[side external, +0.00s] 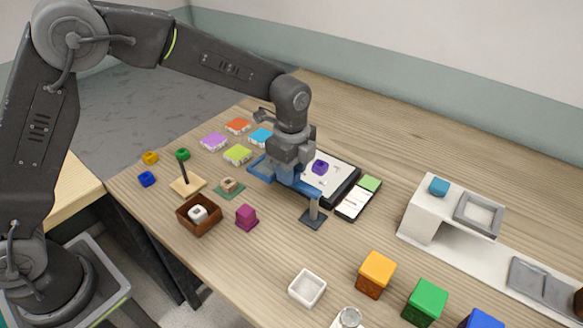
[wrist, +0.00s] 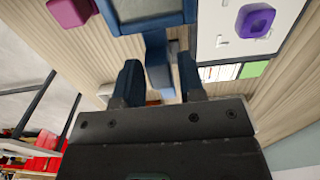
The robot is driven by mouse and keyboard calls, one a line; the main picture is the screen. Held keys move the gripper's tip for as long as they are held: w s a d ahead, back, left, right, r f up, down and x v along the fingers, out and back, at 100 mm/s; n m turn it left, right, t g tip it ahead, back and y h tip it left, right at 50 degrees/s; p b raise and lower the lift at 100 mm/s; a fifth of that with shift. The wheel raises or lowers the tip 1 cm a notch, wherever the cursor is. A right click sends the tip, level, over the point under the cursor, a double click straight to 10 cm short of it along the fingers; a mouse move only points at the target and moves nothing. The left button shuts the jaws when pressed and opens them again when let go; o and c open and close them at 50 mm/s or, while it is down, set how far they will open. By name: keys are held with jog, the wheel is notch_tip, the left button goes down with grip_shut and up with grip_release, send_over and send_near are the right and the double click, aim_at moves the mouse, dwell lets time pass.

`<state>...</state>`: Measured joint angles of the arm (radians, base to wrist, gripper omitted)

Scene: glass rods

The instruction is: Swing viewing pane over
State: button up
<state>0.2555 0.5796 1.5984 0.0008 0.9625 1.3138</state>
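The viewing pane is a blue frame (side external: 262,166) on a blue arm (side external: 305,188) that reaches to a grey post (side external: 314,210) on a dark base. In the wrist view the frame (wrist: 150,22) is at the top, and a blue bar (wrist: 158,62) runs down from it between my fingers. My gripper (wrist: 158,82) is open, its fingers on either side of this bar with small gaps showing. In the side view my gripper (side external: 290,178) is low over the pane and hides part of it. Whether a finger touches the bar is unclear.
Behind the pane a white board (side external: 340,178) carries a purple ring (side external: 320,167), with a card tray (side external: 358,199) beside it. A magenta block (side external: 246,217) and brown box (side external: 187,226) stand in front. A white stand (side external: 420,226) is at right. Bare table lies between.

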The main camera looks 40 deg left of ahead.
grip_shut()
jog(key=shift+w, duration=0.1)
dwell(0.3)
jog(key=w+m, duration=0.1)
jog(key=m, duration=0.2)
jog(key=w+d+m, duration=0.1)
jog(key=w+m, duration=0.1)
jog(key=m, duration=0.1)
jog(key=w+d+m, duration=0.1)
jog(key=m, duration=0.2)
jog(key=shift+w, duration=0.2)
jog(key=shift+w+d+m, duration=0.2)
jog(key=shift+d+m, duration=0.1)
jog(key=shift+m, duration=0.45)
jog(key=shift+w+d+m, duration=0.2)
jog(key=shift+d+m, duration=0.1)
jog(key=shift+m, duration=0.45)
